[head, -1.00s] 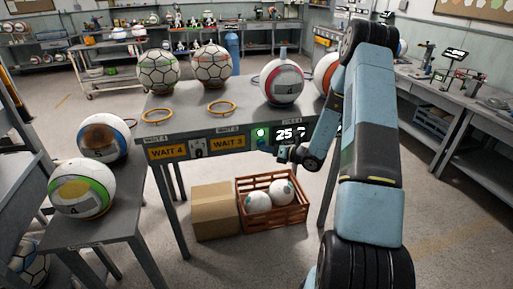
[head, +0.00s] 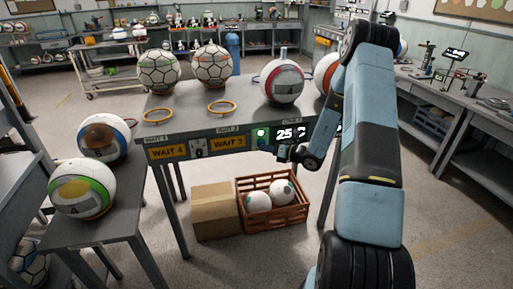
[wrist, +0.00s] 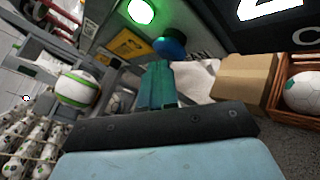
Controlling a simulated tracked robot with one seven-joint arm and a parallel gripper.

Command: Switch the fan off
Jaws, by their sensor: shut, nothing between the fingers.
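A control panel runs along the front edge of the grey table, with a lit green lamp (head: 261,133) and a bright number display (head: 285,134). A round blue knob or button (wrist: 172,42) sits just below the green lamp (wrist: 140,11) in the wrist view. My gripper (head: 284,152) is at the table's front edge, just below the lamp and display. In the wrist view its teal fingers (wrist: 160,68) are shut and empty, with their tips right by the blue knob. I cannot tell whether they touch it. I cannot make out a fan itself.
Several balls and two yellow rings stand on the table. Below are a cardboard box (head: 214,212) and a brown crate (head: 296,213) with two balls.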

